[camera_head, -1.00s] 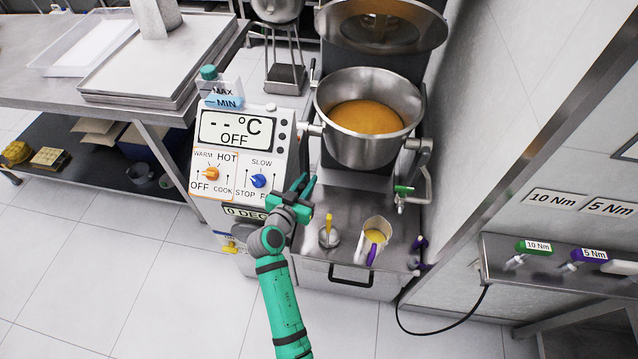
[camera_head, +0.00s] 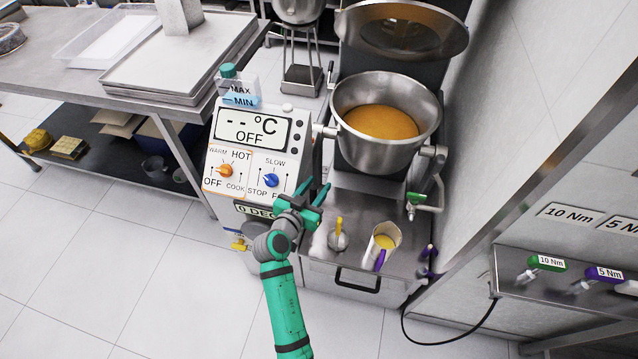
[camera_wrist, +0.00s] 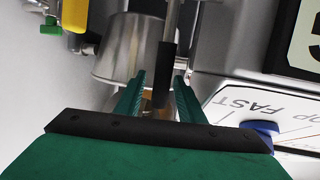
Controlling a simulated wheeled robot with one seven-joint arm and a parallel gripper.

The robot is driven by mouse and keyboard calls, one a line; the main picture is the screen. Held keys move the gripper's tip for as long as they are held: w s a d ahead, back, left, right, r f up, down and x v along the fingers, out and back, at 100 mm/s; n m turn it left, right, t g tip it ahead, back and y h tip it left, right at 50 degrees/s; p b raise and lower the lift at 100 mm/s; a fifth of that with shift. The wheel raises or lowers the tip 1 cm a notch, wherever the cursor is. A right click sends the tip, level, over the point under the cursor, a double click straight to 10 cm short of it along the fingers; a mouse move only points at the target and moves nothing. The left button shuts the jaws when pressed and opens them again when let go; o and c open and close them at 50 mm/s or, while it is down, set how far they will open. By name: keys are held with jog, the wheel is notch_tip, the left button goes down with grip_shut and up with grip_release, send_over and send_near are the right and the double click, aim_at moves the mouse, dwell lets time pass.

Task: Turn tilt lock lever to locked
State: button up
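A green-handled lever (camera_head: 415,198) is right below the bowl. A yellow handle (camera_head: 239,244) is low on the mixer's left side. No lever is labelled as the tilt lock.
A yellow-handled tool (camera_head: 338,232) and a jug (camera_head: 382,243) stand on the steel deck. A wall shelf with a green 10 Nm tool (camera_head: 546,262) is at the right. A steel table (camera_head: 90,78) is at the left. The floor in front is free.

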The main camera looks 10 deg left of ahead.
jog(key=v, duration=0.8)
jog(key=shift+s+a, duration=0.15)
jog(key=shift+s, duration=0.2)
